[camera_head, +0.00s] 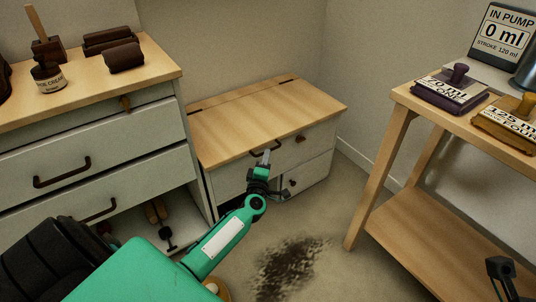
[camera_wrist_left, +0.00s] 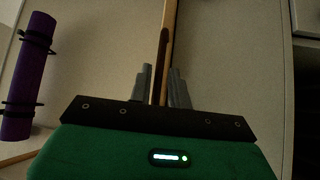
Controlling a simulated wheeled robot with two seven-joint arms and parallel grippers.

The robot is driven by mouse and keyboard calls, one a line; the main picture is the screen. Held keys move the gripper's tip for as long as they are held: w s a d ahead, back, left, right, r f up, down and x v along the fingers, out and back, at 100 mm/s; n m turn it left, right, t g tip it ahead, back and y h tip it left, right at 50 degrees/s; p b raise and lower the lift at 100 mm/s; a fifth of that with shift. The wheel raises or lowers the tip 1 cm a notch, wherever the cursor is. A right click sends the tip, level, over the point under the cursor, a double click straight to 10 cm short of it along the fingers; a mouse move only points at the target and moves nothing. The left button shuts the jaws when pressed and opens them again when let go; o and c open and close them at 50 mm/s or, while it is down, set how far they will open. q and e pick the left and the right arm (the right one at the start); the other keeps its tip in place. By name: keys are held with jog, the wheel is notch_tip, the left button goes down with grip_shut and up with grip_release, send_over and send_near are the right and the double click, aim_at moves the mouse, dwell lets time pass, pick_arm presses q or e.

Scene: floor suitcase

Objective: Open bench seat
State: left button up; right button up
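The bench seat is a low white cabinet with a light wooden lid (camera_head: 240,122) in the corner. The lid lies flat and closed, with a seam near its back. My left gripper (camera_head: 264,160) is at the lid's front edge, one finger showing over the top. In the left wrist view, the lid's edge (camera_wrist_left: 168,45) runs between the two fingers of my left gripper (camera_wrist_left: 160,88). The fingers stand apart with narrow gaps beside the wood; firm contact is not visible. A dark part, likely my right gripper (camera_head: 503,275), shows at the bottom right; its finger state is unclear.
A white drawer chest (camera_head: 95,150) with bottle and brushes stands at left. A dark stain (camera_head: 290,268) marks the open floor between. A purple roll (camera_wrist_left: 28,75) shows in the wrist view.

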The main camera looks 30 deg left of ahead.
pick_arm(q)
jog(key=shift+b+x, duration=0.4)
jog(key=shift+x, duration=1.45)
grip_shut()
